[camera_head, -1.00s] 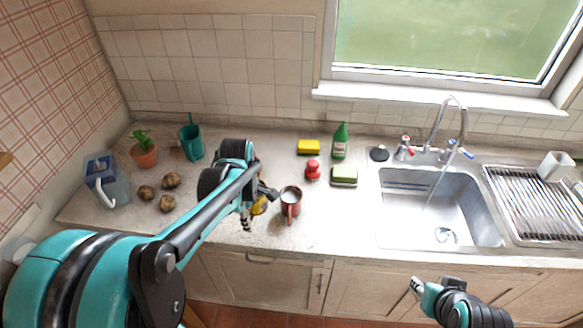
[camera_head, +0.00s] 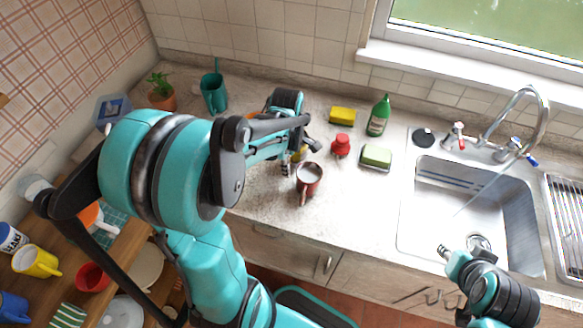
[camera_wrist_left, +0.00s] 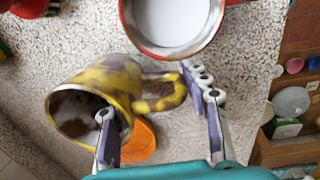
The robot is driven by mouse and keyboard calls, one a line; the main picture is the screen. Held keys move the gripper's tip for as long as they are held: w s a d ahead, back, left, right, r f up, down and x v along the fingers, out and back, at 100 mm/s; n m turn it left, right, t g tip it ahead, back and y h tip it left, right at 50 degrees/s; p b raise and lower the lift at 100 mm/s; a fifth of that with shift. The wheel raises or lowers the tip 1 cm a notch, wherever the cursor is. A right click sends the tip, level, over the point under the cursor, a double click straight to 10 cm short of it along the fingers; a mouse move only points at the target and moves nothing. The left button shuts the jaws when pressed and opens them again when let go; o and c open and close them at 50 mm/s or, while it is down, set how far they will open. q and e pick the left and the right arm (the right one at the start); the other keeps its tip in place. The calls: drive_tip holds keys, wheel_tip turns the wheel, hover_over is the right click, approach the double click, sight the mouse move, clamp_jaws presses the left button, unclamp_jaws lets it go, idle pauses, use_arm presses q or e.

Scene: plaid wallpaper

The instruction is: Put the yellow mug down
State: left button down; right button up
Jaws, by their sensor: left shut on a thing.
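A yellow mug with brown patches (camera_wrist_left: 105,85) is in my left gripper (camera_wrist_left: 158,130). In the left wrist view it lies tilted, its mouth toward the lower left and its handle to the right. One finger is at its mouth and the other by the handle. In the head view my left gripper (camera_head: 296,162) is low over the counter, just left of the red mug, and mostly hides the yellow mug (camera_head: 299,153). I cannot tell whether the mug touches the counter. My right gripper (camera_head: 445,252) is empty near the sink's front edge; its opening is unclear.
The red mug (camera_head: 310,174) stands close by, with a red-topped item (camera_head: 341,145), sponge (camera_head: 377,156) and green bottle (camera_head: 379,116) beyond. The sink (camera_head: 405,225) is right. Clear counter (camera_head: 355,215) lies between. Another yellow mug (camera_head: 37,262) sits on the wooden shelf at lower left.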

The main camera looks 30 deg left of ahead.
use_arm(q)
wheel_tip(320, 180, down, 4)
drive_tip(key=shift+r+b, duration=0.25)
drive_tip(key=shift+b, duration=0.3)
drive_tip(key=shift+f, duration=0.1)
drive_tip(key=c, duration=0.8)
unclamp_jaws()
drive_tip(key=shift+o, duration=0.2)
